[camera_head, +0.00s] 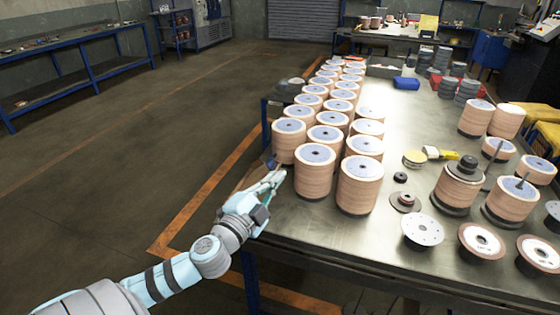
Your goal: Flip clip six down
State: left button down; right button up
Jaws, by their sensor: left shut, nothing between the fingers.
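My left gripper (275,181) reaches in from the lower left to the table's left edge, close to the nearest stacks of flap discs (315,172). Its fingers look closed together and empty. A small dark part (270,161) shows at the table edge just beyond the fingers; it is too small to tell whether it is a clip or which way it lies. No clip with a readable number shows. The metal table (400,262) carries the disc stacks in rows along its left side. My right gripper is not in view.
More disc stacks (475,118) stand at the right, with loose discs (423,229) at the front right. A yellow-handled brush (441,153) and a blue box (406,83) lie farther back. Open floor (120,170) lies left of the table.

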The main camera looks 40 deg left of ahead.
pick_arm(q)
jog(key=w+a+r+p, duration=0.1)
jog(key=w+a+p, duration=0.15)
jog(key=w, duration=0.75)
jog(key=shift+s+a+f+b, duration=0.95)
jog(key=shift+a+b, duration=0.1)
jog(key=shift+a, duration=0.1)
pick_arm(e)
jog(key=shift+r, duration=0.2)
pick_arm(q)
jog(key=shift+w+d, duration=0.1)
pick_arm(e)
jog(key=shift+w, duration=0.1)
pick_arm(q)
jog(key=shift+a+r+n, duration=0.1)
jog(key=shift+a+n, duration=0.1)
jog(key=shift+n, duration=0.6)
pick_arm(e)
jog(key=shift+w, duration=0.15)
